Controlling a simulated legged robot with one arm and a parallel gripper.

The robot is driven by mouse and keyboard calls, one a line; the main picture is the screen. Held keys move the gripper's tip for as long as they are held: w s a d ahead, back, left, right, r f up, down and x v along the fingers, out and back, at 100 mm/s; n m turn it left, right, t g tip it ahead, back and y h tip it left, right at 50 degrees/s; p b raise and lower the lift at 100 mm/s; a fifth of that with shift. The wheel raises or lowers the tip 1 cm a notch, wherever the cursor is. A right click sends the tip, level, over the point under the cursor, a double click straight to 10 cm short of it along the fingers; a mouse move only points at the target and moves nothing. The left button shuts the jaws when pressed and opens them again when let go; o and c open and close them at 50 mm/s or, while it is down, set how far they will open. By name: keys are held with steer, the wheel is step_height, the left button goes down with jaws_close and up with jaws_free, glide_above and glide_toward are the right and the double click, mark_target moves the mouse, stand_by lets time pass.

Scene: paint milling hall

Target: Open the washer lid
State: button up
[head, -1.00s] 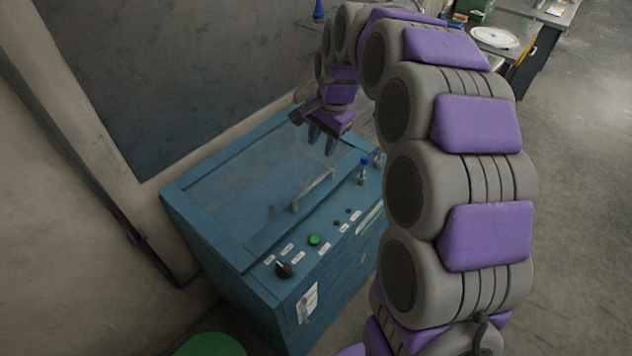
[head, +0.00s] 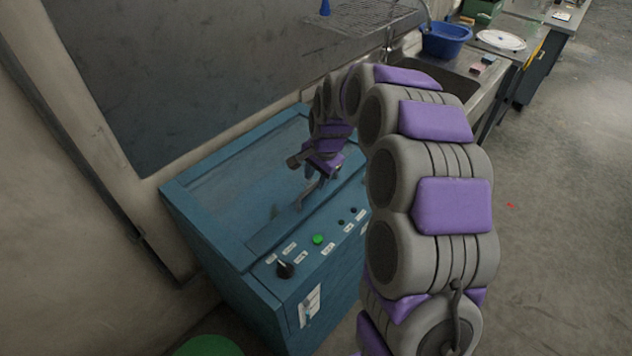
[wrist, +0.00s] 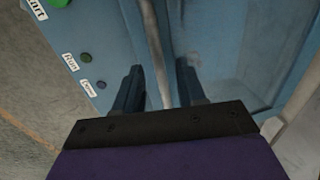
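The washer (head: 235,265) is a blue cabinet with a sloped front panel. Its lid (head: 225,195) has a clear window and lies shut. The metal bar handle (head: 306,196) is on the lid's front edge, partly hidden behind my gripper (head: 314,180) in the head view. In the wrist view, my gripper (wrist: 158,70) is open, with one finger on each side of the handle (wrist: 154,40). The bar runs between the fingers with gaps visible; I cannot tell how deep it sits between them.
The front panel carries a black knob (head: 285,269), a green button (head: 318,239) and small labelled buttons. A wall stands close behind and left. A sink bench with a blue basin (head: 445,40) is beyond my arm. Open floor (head: 570,200) lies to the right.

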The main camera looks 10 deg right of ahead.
steer(key=shift+a+f, duration=0.1)
steer(key=shift+f, duration=0.6)
steer(key=shift+w, duration=0.1)
steer(key=shift+c, duration=0.4)
jaws_close()
